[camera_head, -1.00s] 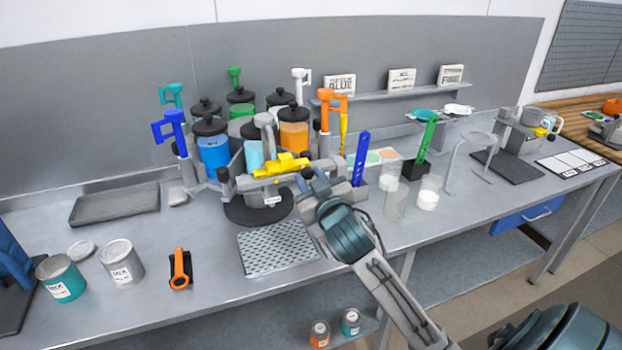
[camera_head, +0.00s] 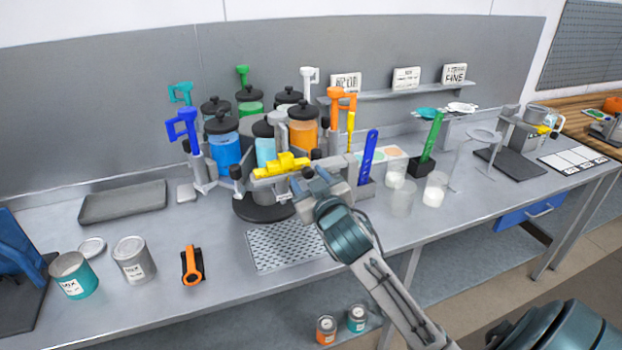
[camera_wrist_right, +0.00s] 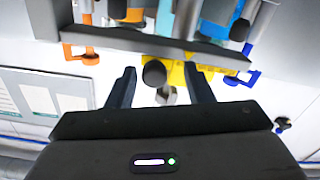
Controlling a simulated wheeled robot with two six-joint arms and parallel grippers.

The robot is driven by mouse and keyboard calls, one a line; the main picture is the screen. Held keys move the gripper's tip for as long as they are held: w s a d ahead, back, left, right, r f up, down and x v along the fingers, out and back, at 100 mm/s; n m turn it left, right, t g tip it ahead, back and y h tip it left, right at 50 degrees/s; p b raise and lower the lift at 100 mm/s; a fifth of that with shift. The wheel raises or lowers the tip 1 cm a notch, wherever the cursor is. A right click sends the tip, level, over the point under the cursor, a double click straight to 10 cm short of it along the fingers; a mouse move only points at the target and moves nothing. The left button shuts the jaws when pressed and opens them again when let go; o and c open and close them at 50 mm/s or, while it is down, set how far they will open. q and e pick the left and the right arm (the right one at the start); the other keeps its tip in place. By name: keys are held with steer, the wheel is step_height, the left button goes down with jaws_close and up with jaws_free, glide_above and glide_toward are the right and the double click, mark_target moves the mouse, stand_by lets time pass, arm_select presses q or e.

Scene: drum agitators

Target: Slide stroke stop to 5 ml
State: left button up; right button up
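A yellow part (camera_head: 282,166) sits on a grey horizontal bar at the front of the paint carousel; I take it to be the stroke stop's assembly. My right gripper (camera_head: 312,180) is just right of and in front of it, at the bar's right end. In the right wrist view the gripper (camera_wrist_right: 160,88) is open. A dark round knob (camera_wrist_right: 154,72) shows between its fingers, with the yellow part (camera_wrist_right: 178,75) behind it. I cannot tell whether the fingers touch anything. No scale or 5 ml mark is readable. My left gripper is not in view.
The carousel holds several black-lidded paint jars (camera_head: 225,146) with coloured pump handles around it. A perforated tray (camera_head: 285,248) lies below the gripper. Clear cups (camera_head: 403,198) and a blue strip (camera_head: 369,152) stand close to the right. Tins (camera_head: 133,260) stand at left front.

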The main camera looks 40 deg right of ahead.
steer(key=shift+a, duration=0.1)
steer(key=shift+s, duration=0.2)
arm_select(q)
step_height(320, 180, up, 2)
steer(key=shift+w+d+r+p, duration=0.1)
steer(key=shift+p, duration=0.9)
arm_select(e)
steer(key=v, duration=1)
steer(key=shift+a, duration=0.2)
steer(key=shift+s, duration=0.1)
